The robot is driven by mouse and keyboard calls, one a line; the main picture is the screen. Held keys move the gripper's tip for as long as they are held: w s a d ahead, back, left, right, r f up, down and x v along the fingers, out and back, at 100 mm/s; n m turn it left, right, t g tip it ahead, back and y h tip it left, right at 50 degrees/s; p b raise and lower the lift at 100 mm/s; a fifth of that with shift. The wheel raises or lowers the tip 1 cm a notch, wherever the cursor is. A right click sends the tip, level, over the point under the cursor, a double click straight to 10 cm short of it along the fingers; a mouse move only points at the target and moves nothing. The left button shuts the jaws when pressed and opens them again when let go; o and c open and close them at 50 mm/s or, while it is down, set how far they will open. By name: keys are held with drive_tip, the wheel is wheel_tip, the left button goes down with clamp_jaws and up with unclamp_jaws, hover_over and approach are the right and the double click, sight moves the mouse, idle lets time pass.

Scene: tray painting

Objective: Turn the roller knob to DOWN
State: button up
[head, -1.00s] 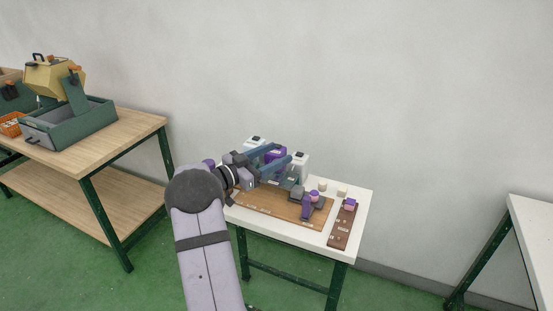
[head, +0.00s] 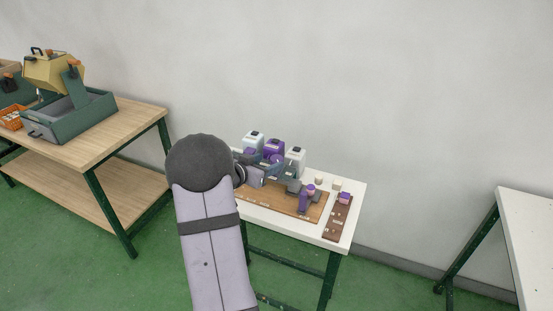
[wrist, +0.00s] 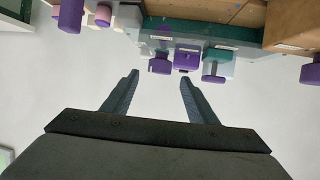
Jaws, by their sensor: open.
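My gripper (wrist: 158,77) is open in the wrist view, its two dark blue-grey fingers apart with nothing between them. Beyond the fingertips is a row of knobs: a purple one (wrist: 160,65), a square purple one (wrist: 187,60) and a purple-and-teal one (wrist: 214,66). They look apart from the fingers. I cannot tell which is the roller knob, and the labels are too small to read. In the head view a purple lever (head: 305,201) stands on the brown board (head: 282,203), and a purple block (head: 344,198) on a dark strip (head: 337,222). My arm hides part of the board.
A white container (head: 254,140), a purple one (head: 275,148) and another white one (head: 295,158) stand at the back of the white table (head: 313,232). Two small pale blocks sit at its back right. A wooden table (head: 127,135) with green equipment is at left.

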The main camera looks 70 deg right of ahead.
sight(276, 159)
drive_tip(key=shift+p+x, duration=0.6)
drive_tip(key=shift+x, duration=2.7)
drive_tip(key=shift+s+r, duration=0.1)
drive_tip(key=c, duration=1.1)
